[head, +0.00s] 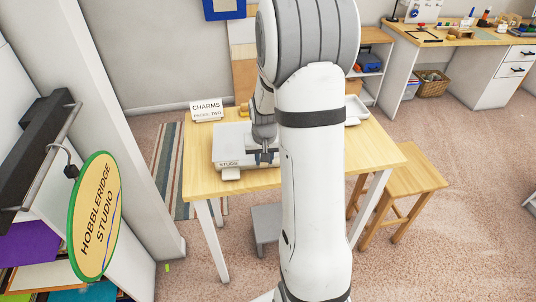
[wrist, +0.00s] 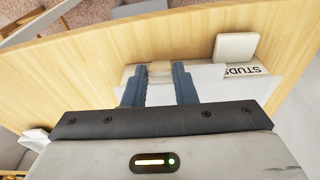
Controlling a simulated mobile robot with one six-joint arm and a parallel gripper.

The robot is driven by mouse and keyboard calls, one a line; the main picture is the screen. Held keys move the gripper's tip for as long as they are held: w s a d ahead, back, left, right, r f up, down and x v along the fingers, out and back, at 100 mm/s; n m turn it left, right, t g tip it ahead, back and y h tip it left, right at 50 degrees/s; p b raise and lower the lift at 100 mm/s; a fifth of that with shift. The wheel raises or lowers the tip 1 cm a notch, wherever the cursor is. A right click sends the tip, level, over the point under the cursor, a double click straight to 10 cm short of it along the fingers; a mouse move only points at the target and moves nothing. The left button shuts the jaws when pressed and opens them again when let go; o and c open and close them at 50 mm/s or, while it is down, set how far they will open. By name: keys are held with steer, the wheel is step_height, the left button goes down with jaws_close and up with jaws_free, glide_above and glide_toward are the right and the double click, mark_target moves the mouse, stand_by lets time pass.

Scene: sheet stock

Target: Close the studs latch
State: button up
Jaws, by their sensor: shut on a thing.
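A flat grey-white box (head: 232,140) lies on the wooden table, with a STUDS label on its front face. The label also shows in the wrist view, where the box (wrist: 215,88) is partly covered by my gripper. A pale tab (head: 231,174) sticks out at the box's front beside the label; it shows as a white tab (wrist: 236,47) in the wrist view. My gripper (wrist: 159,75) is shut on a small cream piece (wrist: 160,68) at the same front edge, left of the label there. In the head view my gripper (head: 267,157) is at the box's front right. Whether the cream piece is the latch is unclear.
A CHARMS sign (head: 207,110) stands at the back left of the table (head: 203,181). A white tray (head: 355,111) is at the right, partly behind my arm. A wooden stool (head: 413,175) stands right of the table. The table's front left is bare.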

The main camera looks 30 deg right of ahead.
mark_target(263, 164)
steer(key=shift+w+d+r+g+y+p, duration=0.15)
steer(key=shift+w+r+g+y+p, duration=0.1)
steer(key=shift+w+g+p, duration=0.3)
steer(key=shift+w+d+r+g+y+p, duration=0.15)
steer(key=shift+w+g+y+p, duration=0.15)
steer(key=shift+g+p, duration=0.3)
steer(key=shift+w+d+f+g+y+p, duration=0.1)
steer(key=shift+w+d+g+y+p, duration=0.1)
steer(key=shift+w+g+p, duration=0.3)
steer(key=shift+w+d+f+g+y+p, duration=0.15)
steer(key=shift+w+g+p, duration=0.15)
steer(key=shift+g+p, duration=0.3)
steer(key=o, duration=0.9)
steer(key=shift+w, duration=0.1)
steer(key=shift+o, duration=0.5)
